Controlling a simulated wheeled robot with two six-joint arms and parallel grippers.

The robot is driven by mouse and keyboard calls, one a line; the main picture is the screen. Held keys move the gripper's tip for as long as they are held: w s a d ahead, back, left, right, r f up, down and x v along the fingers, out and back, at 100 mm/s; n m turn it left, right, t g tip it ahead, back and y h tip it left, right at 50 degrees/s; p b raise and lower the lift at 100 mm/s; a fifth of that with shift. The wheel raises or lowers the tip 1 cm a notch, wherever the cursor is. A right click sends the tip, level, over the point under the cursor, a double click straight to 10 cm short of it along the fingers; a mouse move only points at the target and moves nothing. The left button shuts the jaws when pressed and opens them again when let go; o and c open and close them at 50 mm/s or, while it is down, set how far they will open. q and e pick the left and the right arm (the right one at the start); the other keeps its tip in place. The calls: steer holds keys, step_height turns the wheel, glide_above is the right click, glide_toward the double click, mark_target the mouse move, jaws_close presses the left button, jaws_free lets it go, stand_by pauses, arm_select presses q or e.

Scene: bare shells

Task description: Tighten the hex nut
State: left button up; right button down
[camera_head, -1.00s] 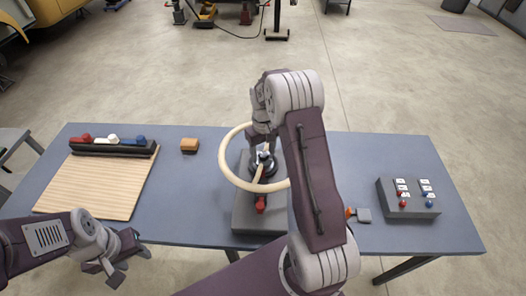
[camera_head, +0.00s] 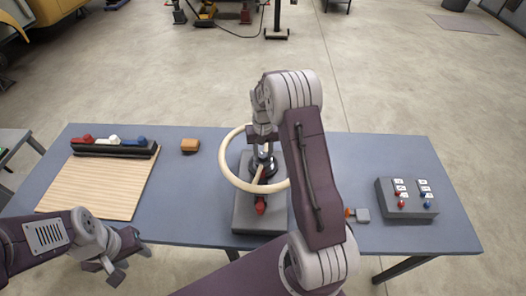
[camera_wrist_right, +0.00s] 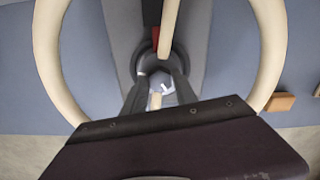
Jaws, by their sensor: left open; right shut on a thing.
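My right gripper (camera_head: 263,150) reaches down inside a cream ring (camera_head: 227,170) over a dark round fitting on a grey base (camera_head: 250,219). In the right wrist view its two dark fingers (camera_wrist_right: 160,82) are shut around a small pale, silvery piece, which looks like the hex nut (camera_wrist_right: 160,87). The nut sits over the dark fitting, and the fingers hide its sides. In the head view I cannot make the nut out clearly. My left gripper (camera_head: 112,262) is open and empty off the table's front left edge.
The blue-grey table (camera_head: 195,200) carries a wooden board (camera_head: 95,185), a dark rack (camera_head: 113,149) with coloured pieces, an orange-brown block (camera_head: 190,145), a switch box (camera_head: 407,202) and a small orange-and-grey item (camera_head: 361,215). The ring closely surrounds my right gripper.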

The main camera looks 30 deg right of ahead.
steer(key=m, duration=0.3)
steer(key=shift+r+m+p, duration=0.1)
steer(key=shift+m+p, duration=0.2)
steer(key=shift+p, duration=0.05)
steer(key=m, duration=0.4)
steer(key=shift+m+p, duration=0.3)
steer(key=shift+p, duration=0.1)
steer(key=m, duration=0.3)
steer(key=shift+m, duration=0.3)
steer(key=shift+w+m+p, duration=0.1)
steer(key=shift+m+p, duration=0.3)
steer(key=shift+m, duration=1.5)
steer(key=c, duration=1)
jaws_free()
steer(key=shift+o, duration=0.2)
